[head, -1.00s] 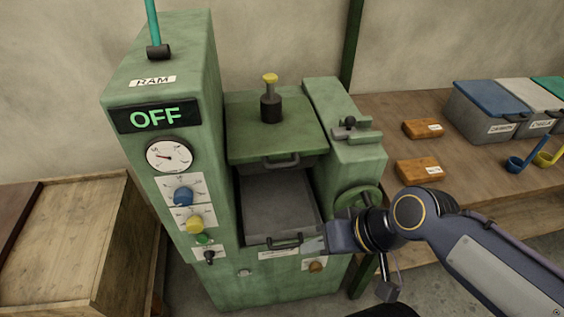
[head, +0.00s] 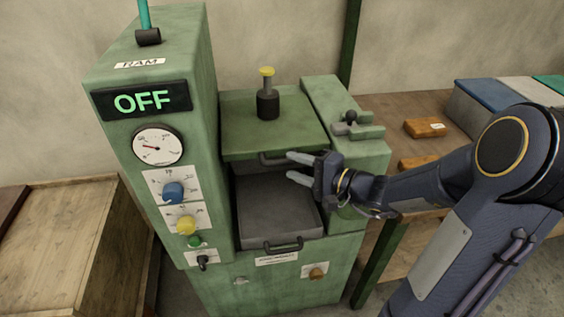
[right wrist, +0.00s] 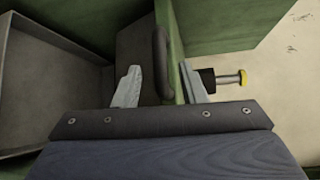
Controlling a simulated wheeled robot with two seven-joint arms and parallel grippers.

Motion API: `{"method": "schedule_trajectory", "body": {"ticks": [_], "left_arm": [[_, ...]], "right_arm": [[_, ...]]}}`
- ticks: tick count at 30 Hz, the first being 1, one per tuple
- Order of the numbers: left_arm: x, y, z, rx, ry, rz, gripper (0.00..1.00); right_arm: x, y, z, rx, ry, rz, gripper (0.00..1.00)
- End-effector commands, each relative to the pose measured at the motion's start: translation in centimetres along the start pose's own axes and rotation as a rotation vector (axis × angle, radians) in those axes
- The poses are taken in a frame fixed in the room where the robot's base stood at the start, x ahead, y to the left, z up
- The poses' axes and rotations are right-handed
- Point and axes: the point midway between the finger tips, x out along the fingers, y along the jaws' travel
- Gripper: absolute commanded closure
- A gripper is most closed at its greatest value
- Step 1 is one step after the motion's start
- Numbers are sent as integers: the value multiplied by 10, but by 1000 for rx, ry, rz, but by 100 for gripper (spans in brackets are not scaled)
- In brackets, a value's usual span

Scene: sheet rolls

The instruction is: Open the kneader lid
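The green kneader lid (head: 245,131) lies flat and closed over the rear of the green machine, with a black post and yellow knob (head: 267,92) on top. Its dark handle (head: 284,157) is on the front edge; it also shows in the right wrist view (right wrist: 161,62). My right gripper (head: 297,169) is open just at the handle. In the right wrist view its fingers (right wrist: 160,88) stand apart, with the handle and lid edge between them. I cannot tell whether they touch. My left gripper is not in view.
A grey tray (head: 277,212) with a front handle sits below the lid. A tall control column (head: 165,85) reading OFF stands left. A latch block (head: 352,125) is at the right. Orange blocks (head: 425,127) and lidded bins (head: 490,95) are on the bench.

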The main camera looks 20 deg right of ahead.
Motion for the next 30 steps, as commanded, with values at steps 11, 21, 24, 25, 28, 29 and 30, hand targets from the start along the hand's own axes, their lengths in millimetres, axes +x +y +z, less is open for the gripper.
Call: {"method": "schedule_trajectory", "body": {"ticks": [11, 21, 24, 25, 28, 29, 30], "left_arm": [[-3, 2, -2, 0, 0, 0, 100], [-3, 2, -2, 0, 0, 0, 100], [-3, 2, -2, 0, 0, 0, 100], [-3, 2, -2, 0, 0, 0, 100], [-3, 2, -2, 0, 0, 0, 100], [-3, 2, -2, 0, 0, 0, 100], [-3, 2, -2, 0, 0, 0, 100]], "right_arm": [[44, 0, 1, 0, -2, 1, 62], [45, 0, 1, 0, -1, 0, 71], [45, 0, 1, 0, -1, 1, 84], [45, 0, 1, 0, -1, 1, 88], [45, 0, 1, 0, -1, 1, 100], [45, 0, 1, 0, -1, 1, 100], [45, 0, 1, 0, -1, 1, 100]]}}
